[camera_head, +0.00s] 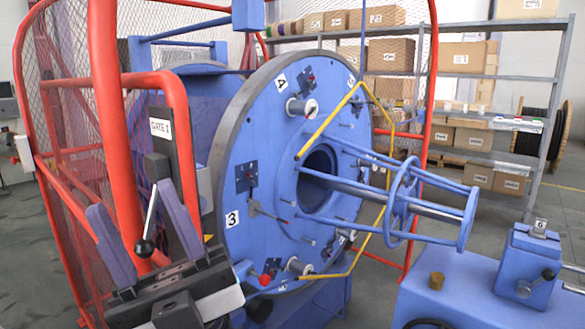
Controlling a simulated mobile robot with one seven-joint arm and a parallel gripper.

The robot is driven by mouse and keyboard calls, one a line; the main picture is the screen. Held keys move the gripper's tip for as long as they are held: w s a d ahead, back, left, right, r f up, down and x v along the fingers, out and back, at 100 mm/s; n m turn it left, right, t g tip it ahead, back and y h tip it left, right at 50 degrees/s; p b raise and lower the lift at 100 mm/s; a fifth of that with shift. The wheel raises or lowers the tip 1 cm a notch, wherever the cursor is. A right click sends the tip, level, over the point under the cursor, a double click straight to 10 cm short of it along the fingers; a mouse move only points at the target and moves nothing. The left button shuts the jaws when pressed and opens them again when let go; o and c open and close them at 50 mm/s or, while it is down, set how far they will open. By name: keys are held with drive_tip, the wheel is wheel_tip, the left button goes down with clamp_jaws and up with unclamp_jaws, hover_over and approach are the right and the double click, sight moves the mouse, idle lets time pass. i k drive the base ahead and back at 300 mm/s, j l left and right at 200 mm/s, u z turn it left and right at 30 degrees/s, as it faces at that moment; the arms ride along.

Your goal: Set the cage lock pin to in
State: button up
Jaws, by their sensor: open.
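My gripper (131,198) is at the lower left, its two purple-grey fingers spread apart with nothing held between them. A lever with a black ball knob (145,248) shows between the fingers; I cannot tell whether they touch it. It hangs from a dark latch beside the plate marked GATE 1 (162,127). The large blue cage disc (285,175) stands behind, to the right of the gripper. I cannot surely identify the cage lock pin. A red knob (265,279) shows at the disc's lower edge, right of the gripper; its function is unclear.
A red mesh guard (65,110) stands at the left, its post close to my gripper. A yellow bent bar (392,170) and blue rods project from the disc. A blue block (530,260) with a lever stands on the right bench. Shelves with boxes are behind.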

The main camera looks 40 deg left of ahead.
sight(264, 279)
drive_tip(key=u, duration=0.8)
